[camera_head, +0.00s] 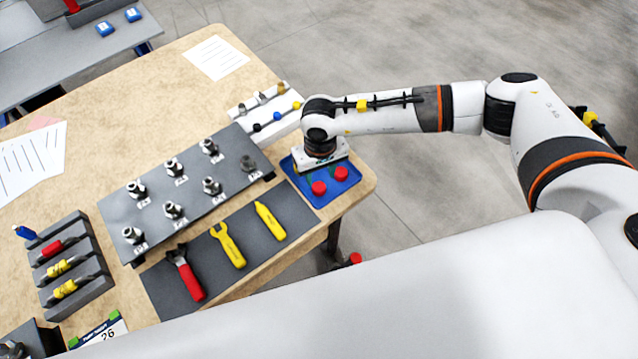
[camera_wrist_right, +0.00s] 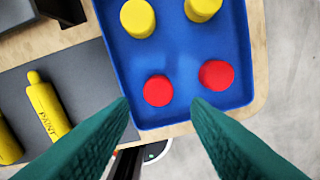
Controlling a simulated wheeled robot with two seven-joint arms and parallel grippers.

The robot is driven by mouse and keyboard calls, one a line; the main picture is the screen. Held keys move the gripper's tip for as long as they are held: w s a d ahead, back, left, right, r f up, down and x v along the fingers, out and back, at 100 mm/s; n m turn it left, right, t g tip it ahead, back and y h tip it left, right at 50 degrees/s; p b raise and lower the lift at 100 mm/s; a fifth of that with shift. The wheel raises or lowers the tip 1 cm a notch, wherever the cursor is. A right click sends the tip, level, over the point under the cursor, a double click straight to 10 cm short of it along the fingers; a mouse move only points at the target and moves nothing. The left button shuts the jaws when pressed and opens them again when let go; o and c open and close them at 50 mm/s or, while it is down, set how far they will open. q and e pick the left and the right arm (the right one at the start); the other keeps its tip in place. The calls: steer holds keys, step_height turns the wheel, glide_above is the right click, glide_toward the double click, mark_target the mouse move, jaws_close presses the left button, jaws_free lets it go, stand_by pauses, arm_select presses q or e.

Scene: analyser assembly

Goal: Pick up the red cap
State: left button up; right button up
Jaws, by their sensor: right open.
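Two red caps lie on the blue tray (camera_head: 322,200) at the right corner of the table. In the head view one red cap (camera_head: 319,188) is nearer and the other red cap (camera_head: 341,174) is to its right. The right wrist view shows a left red cap (camera_wrist_right: 158,90) and a right red cap (camera_wrist_right: 216,74), with two yellow caps (camera_wrist_right: 138,18) beyond them. My right gripper (camera_wrist_right: 160,101) is over the tray, open and empty, with green fingers apart. The left red cap appears between the fingertips, and the right one is just beyond the right fingertip. My left gripper is out of view.
A dark mat (camera_head: 180,272) with a red-handled wrench and yellow tools lies left of the tray. A grey rack (camera_head: 190,185) holds several metal fittings. A white holder (camera_head: 270,112) stands behind the tray. The tray sits close to the table edge.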

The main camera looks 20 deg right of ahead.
mark_target(320, 188)
step_height(320, 188, down, 5)
steer(key=shift+s+a+r+p, duration=0.1)
steer(key=shift+s+p, duration=0.05)
steer(key=shift+p, duration=0.95)
steer(key=shift+f, duration=0.3)
steer(key=c, duration=0.7)
